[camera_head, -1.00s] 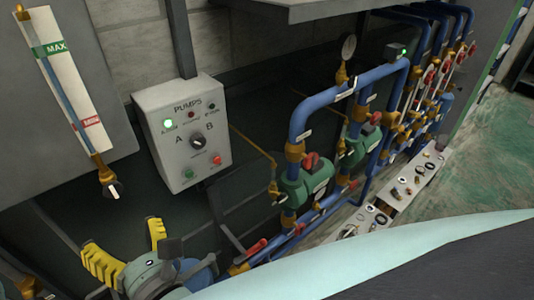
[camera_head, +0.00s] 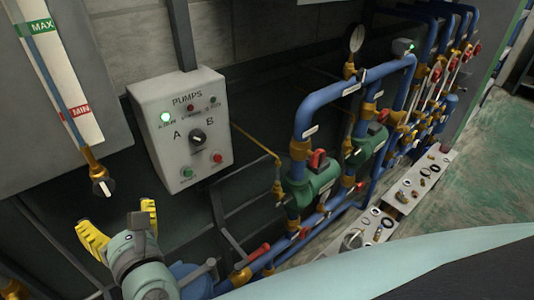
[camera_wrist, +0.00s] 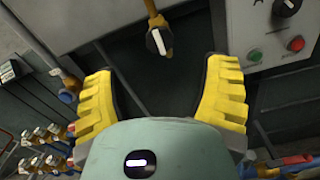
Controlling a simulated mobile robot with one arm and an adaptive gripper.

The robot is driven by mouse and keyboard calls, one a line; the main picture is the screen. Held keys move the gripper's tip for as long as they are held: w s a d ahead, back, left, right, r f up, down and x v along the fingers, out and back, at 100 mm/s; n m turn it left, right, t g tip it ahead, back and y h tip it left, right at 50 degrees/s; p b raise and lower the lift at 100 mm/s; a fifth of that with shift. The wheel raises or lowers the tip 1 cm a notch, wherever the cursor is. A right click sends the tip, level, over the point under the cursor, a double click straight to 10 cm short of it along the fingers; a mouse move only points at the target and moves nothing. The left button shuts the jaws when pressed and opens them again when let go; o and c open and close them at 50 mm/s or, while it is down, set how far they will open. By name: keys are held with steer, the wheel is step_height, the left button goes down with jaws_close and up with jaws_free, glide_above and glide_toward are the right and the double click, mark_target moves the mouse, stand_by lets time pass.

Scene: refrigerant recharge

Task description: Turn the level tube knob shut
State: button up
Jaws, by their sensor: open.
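The level tube knob (camera_head: 102,187) is a black round knob with a white pointer bar, on a brass fitting at the bottom of the level tube (camera_head: 54,82). The tube runs up a white board with MAX and MIN marks. In the wrist view the knob (camera_wrist: 158,41) is ahead, near the top centre, with its white bar close to upright. My gripper (camera_head: 118,214) has two yellow ribbed fingers and is open and empty. It is below the knob in the head view. In the wrist view the knob lies beyond and between the spread fingers (camera_wrist: 162,85), apart from both.
A grey PUMPS control box (camera_head: 183,127) is on the wall right of the knob. Blue pipes (camera_head: 300,120) with green pumps (camera_head: 313,182) stand further right. A narrow bench (camera_head: 416,182) holds small parts. Dark open space surrounds the knob's underside.

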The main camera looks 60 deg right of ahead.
mark_target(105, 186)
steer(key=x, duration=0.3)
steer(key=shift+w, duration=0.3)
steer(key=shift+w+d+r, duration=0.15)
steer(key=shift+w, duration=0.55)
steer(key=shift+w+d+r, duration=0.1)
steer(key=shift+w+d, duration=0.1)
steer(key=shift+w, duration=0.05)
steer(key=shift+p+x, duration=0.6)
steer(key=shift+x, duration=0.3)
steer(key=shift+p+x, duration=0.75)
steer(key=shift+w+d+p, duration=0.25)
steer(key=shift+w+p, duration=0.05)
steer(key=shift+w, duration=0.05)
steer(key=shift+w+a, duration=0.1)
steer(key=shift+w, duration=0.15)
